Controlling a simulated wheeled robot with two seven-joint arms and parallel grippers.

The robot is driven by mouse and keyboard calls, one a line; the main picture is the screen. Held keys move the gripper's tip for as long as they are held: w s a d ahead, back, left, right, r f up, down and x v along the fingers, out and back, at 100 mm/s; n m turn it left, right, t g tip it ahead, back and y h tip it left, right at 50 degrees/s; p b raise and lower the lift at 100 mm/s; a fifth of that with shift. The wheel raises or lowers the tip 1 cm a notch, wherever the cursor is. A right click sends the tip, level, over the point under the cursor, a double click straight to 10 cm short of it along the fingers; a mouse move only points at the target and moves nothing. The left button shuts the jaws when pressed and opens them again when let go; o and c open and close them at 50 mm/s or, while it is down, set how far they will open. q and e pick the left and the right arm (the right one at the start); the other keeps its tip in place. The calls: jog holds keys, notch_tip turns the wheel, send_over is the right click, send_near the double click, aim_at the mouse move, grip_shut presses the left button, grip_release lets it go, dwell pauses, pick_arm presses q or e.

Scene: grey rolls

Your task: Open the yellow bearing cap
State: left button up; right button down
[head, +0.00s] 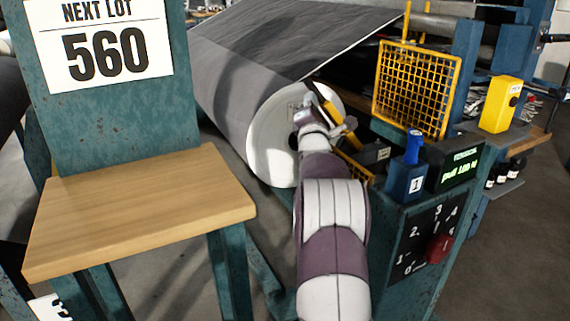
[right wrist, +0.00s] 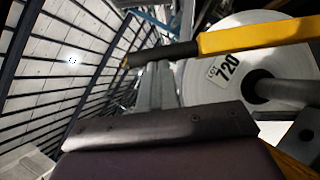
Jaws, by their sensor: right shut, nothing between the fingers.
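The yellow bearing cap (head: 331,108) is a bar with a dark end, slanting at the end of the large grey roll (head: 240,70). In the right wrist view the yellow bar (right wrist: 255,36) runs across the top, in front of the roll's white end face (right wrist: 205,85) and above its shaft (right wrist: 285,92). My right gripper (head: 312,122) is at the roll's end, just below and left of the bar; it is shut and empty. Whether it touches the bar I cannot tell. My left gripper is not in view.
A yellow mesh guard (head: 417,90) stands right of my right arm. A control panel with a red knob (head: 438,249), a blue-handled block (head: 408,175) and a green display (head: 455,168) are close by. A wooden seat-like shelf (head: 140,208) is at left.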

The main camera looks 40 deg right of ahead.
pick_arm(q)
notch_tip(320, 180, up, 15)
jog(key=p, duration=1.3)
pick_arm(e)
jog(key=s+d+r+m+g, duration=0.3)
jog(key=d+r+m, duration=0.3)
jog(key=d, duration=0.7)
jog(key=shift+s+r+g+y, duration=0.3)
jog(key=shift+s+r, duration=0.25)
jog(key=shift+r, duration=0.35)
